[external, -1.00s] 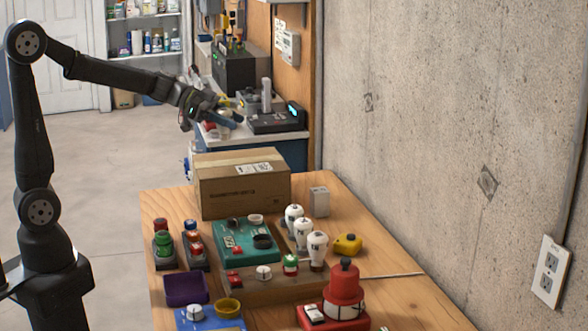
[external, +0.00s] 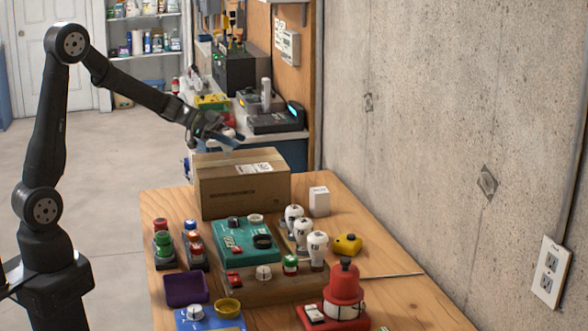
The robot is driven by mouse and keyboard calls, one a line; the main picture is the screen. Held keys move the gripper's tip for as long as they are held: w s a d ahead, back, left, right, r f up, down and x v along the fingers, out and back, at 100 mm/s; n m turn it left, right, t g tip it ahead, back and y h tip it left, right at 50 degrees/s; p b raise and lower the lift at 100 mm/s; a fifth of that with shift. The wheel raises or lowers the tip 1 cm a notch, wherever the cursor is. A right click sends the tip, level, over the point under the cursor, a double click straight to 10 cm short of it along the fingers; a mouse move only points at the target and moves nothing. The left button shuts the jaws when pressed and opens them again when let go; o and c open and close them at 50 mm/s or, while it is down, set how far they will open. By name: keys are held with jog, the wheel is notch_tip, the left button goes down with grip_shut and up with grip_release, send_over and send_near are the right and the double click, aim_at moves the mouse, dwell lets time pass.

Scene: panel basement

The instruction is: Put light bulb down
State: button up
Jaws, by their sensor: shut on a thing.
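My gripper (external: 226,136) hangs at the end of my extended arm, just above the far part of the cardboard box. It is shut on a small, pale thing, taken as the light bulb (external: 227,151), which shows only dimly below the dark fingers. Its outline is mostly hidden, and I cannot tell whether it touches the box top.
The cardboard box (external: 243,192) stands at the table's far left. Nearer are a teal panel (external: 232,238), button units (external: 163,245), a purple tray (external: 187,288), a yellow piece (external: 347,244) and a red beacon (external: 344,285). A concrete wall bounds the right.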

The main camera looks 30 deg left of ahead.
jog(key=shift+f, duration=0.85)
jog(key=shift+f, duration=0.15)
jog(key=o, duration=1)
jog(key=shift+c, duration=0.2)
jog(key=v, duration=1.2)
